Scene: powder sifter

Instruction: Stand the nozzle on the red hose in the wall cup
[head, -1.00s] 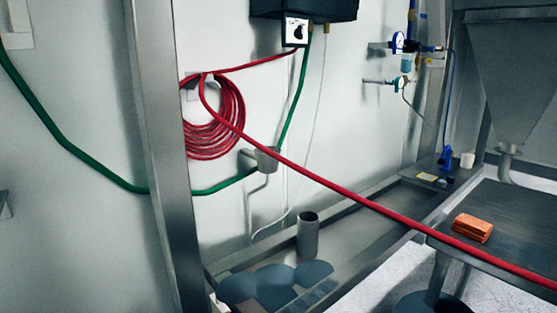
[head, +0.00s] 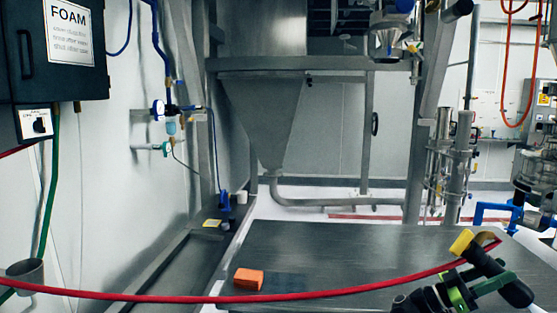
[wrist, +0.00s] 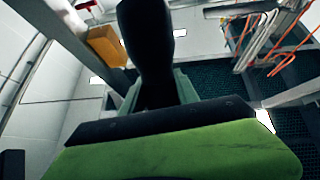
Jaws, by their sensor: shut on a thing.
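The nozzle (head: 487,262) is a black body with a yellow end, at the lower right of the head view. My gripper (head: 478,287), with green fingers, is shut on it and holds it tilted. The red hose (head: 300,294) runs from the left edge across the view up to the nozzle. The wall cup (head: 27,277) is a grey cup at the far left, well apart from the nozzle; the hose passes across its front. In the wrist view the dark nozzle body (wrist: 150,55) stands up behind a wide green finger, and a yellow block shows to its left.
A steel table (head: 350,255) lies between cup and gripper, with an orange block (head: 248,279) on it. A hopper (head: 265,115) stands behind it. A black FOAM box (head: 52,48) and gauge fittings (head: 165,110) are on the left wall.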

